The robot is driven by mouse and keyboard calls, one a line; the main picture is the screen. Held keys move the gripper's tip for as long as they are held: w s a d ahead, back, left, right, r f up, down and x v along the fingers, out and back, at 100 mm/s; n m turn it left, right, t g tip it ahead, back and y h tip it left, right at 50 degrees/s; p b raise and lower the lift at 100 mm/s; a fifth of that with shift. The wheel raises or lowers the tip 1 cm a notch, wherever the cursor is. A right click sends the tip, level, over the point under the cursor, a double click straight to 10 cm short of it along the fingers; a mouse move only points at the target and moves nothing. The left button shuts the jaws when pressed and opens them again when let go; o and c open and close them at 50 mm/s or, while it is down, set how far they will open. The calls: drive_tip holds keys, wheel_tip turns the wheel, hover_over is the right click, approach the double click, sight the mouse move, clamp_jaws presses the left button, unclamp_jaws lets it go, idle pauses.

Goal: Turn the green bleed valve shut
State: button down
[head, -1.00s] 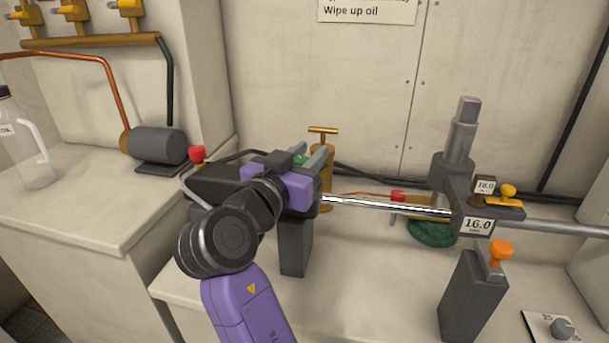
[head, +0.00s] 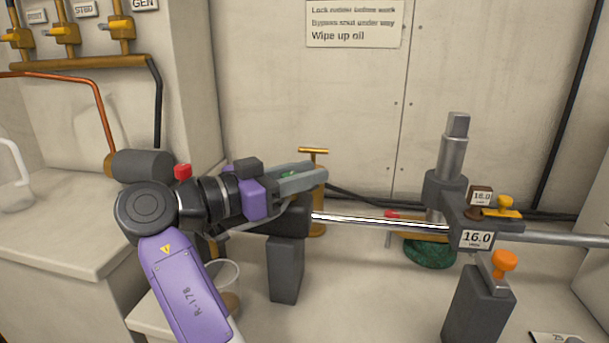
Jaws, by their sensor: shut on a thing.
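The green bleed valve (head: 289,174) shows only as a small green patch between my gripper's fingers, on top of the dark cylinder body at the centre. The fingers hide most of it, so I cannot tell its angle. My gripper (head: 305,177) comes in from the left, its grey fingers pointing right and closed on the green valve. A polished rod (head: 380,221) runs right from the cylinder to a dark tiller arm (head: 448,192) on an upright post.
A brass hand pump (head: 315,155) stands just behind my gripper. A red-handled valve (head: 182,172) is beside my wrist. A clear cup (head: 222,278) stands below the arm. An orange knob (head: 504,262) tops a dark block at the right. The bench front is mostly clear.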

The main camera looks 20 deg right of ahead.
drive_tip(key=shift+f, duration=0.1)
drive_tip(key=c, duration=1.1)
unclamp_jaws()
drive_tip(key=shift+d, duration=0.1)
drive_tip(key=shift+a, duration=0.5)
drive_tip(key=a, duration=0.4)
drive_tip(key=s+a+p, duration=0.1)
drive_tip(key=a, duration=0.1)
drive_tip(key=shift+a, duration=0.4)
